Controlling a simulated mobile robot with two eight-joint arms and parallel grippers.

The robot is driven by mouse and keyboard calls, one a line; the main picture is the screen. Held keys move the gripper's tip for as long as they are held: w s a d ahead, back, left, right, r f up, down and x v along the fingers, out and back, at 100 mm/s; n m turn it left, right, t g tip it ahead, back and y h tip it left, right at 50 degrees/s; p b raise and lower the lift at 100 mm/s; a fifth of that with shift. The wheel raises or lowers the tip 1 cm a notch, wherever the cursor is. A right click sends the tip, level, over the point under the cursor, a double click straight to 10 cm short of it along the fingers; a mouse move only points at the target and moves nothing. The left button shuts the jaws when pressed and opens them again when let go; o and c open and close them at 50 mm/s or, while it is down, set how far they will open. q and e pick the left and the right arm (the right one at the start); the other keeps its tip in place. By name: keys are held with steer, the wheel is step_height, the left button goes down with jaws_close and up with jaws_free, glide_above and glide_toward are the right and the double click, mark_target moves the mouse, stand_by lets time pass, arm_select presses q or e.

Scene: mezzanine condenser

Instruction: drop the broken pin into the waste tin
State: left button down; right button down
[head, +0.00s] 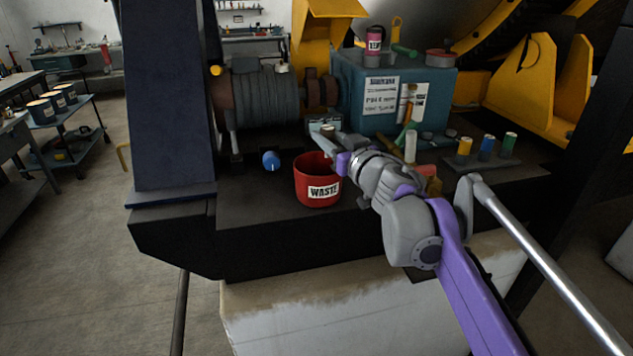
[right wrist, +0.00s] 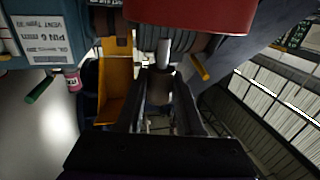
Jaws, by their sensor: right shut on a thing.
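The red waste tin (head: 302,187), labelled WASTE, stands on the dark bench in the head view. Its red wall also shows at the top of the right wrist view (right wrist: 190,13). My right gripper (head: 326,128) is behind and above the tin's rim, near its right side. In the right wrist view its jaws (right wrist: 161,95) are shut on a short cylindrical piece, the broken pin (right wrist: 162,56), with a light grey end and a darker brownish body. The pin is outside the tin in these views. My left gripper is not in view.
A blue cylinder (head: 271,160) lies left of the tin. A teal box (head: 436,92) with paper notes stands behind. Yellow (head: 464,147), blue (head: 487,147) and green (head: 508,145) pins stand at right. A ribbed motor-like drum (head: 265,98) is at back left. The bench front-left is clear.

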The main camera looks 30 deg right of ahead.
steer(key=shift+f, duration=0.1)
steer(key=shift+c, duration=2.3)
jaws_free()
steer(key=shift+s+f, duration=0.1)
steer(key=shift+s, duration=0.45)
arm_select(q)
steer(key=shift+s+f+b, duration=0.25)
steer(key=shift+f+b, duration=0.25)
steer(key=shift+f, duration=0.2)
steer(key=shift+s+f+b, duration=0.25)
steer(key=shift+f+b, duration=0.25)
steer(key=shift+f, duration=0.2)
arm_select(e)
steer(key=s, duration=0.9)
steer(key=shift+s, duration=0.35)
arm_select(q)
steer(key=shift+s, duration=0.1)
